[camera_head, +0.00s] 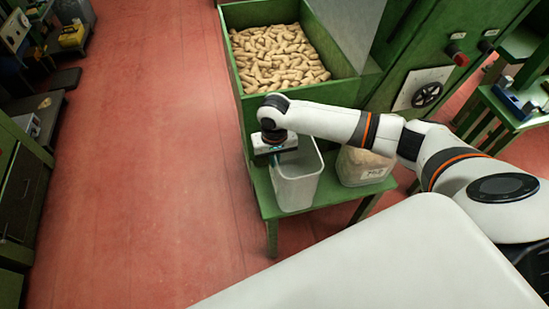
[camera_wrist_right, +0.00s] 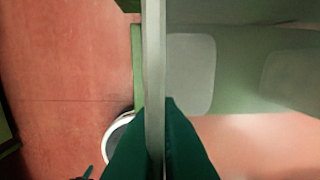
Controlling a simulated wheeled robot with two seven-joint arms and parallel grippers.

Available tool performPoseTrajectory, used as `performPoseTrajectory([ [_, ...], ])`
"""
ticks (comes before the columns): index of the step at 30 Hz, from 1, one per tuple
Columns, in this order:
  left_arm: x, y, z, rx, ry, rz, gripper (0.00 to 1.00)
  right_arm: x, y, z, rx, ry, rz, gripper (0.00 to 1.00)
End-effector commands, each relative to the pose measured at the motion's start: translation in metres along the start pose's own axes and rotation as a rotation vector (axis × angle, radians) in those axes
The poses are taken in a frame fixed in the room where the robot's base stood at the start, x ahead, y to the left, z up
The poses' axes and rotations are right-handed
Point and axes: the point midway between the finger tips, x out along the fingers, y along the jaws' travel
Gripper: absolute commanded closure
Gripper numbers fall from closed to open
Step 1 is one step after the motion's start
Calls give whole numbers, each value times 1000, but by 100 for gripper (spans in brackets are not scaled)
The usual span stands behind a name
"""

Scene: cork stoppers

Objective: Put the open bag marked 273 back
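My right gripper (camera_head: 275,157) is at the left rim of the open white bin, away from the bag. In the right wrist view, its dark green fingers (camera_wrist_right: 158,135) lie against both sides of a thin pale wall (camera_wrist_right: 154,60), which appears to be the bin's. My left gripper is not in view.
The low green table (camera_head: 322,203) stands below a green hopper (camera_head: 240,95) full of corks. A green machine with a handwheel (camera_head: 426,95) stands at the right. Open red floor (camera_head: 130,180) lies to the left.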

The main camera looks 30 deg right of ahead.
Motion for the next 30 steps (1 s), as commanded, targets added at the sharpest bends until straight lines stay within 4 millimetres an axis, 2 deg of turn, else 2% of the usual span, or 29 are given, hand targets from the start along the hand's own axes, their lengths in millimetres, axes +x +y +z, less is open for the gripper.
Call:
performPoseTrajectory([
  [10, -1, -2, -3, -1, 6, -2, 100, 4, 0, 0, 0, 0, 0, 100],
  [15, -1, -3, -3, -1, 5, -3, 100, 4, 0, 0, 0, -1, 0, 74],
  [25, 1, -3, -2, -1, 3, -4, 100, 1, 0, 1, -1, -3, 1, 74],
  [30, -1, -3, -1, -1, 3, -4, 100, -24, 1, 2, 0, -6, 3, 74],
])
